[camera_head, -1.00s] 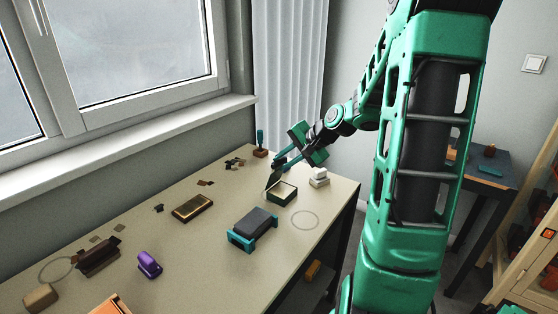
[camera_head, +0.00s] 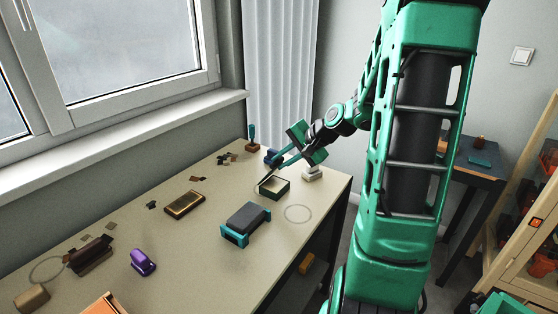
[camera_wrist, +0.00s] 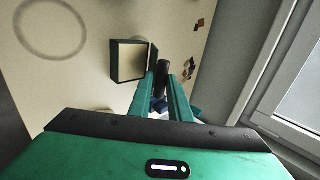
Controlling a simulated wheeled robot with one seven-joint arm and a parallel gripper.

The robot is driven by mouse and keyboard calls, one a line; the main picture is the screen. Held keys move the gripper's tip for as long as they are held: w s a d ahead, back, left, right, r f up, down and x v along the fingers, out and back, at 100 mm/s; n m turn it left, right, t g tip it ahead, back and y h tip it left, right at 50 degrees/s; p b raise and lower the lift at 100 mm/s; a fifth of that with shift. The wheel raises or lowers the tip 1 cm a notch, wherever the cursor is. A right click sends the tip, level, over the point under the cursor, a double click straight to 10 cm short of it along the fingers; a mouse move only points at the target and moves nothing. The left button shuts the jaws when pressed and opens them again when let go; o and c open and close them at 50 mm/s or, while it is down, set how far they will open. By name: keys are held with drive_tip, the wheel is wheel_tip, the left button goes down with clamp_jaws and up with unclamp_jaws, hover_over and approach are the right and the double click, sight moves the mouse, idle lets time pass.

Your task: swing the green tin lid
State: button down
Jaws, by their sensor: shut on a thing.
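The green tin (camera_head: 283,193) is an open, dark green box with a pale inside, standing near the far end of the table. It also shows in the wrist view (camera_wrist: 115,62). Its lid (camera_wrist: 153,56) stands up along the tin's edge nearest the fingers and is seen nearly edge-on. In the head view the lid is a thin dark shape by my fingertips. My gripper (camera_head: 276,167) reaches down from the upper right. Its fingers (camera_wrist: 161,76) are shut on the lid, with a dark rod-like part between them; the exact contact is partly hidden.
A white block (camera_head: 311,174) stands right of the tin, a stamp (camera_head: 252,145) and a blue object (camera_head: 271,156) behind it. A grey block in a teal holder (camera_head: 236,238) stands in front. Table around the drawn ring (camera_head: 298,214) is clear. The window wall borders the left.

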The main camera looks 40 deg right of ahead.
drive_tip(key=shift+s+d+f, duration=0.3)
drive_tip(key=shift+s+f, duration=0.3)
drive_tip(key=shift+s, duration=0.2)
drive_tip(key=shift+s+d+f, duration=0.2)
drive_tip(key=shift+s+f, duration=0.2)
drive_tip(key=shift+f, duration=0.1)
drive_tip(key=shift+s+d+f, duration=0.15)
drive_tip(key=shift+s+f, duration=0.25)
drive_tip(key=shift+f, duration=0.1)
drive_tip(key=c, duration=1.6)
unclamp_jaws()
drive_tip(key=shift+c, duration=0.2)
drive_tip(key=v, duration=1)
drive_tip(key=shift+s+r, duration=0.2)
drive_tip(key=shift+r, duration=0.05)
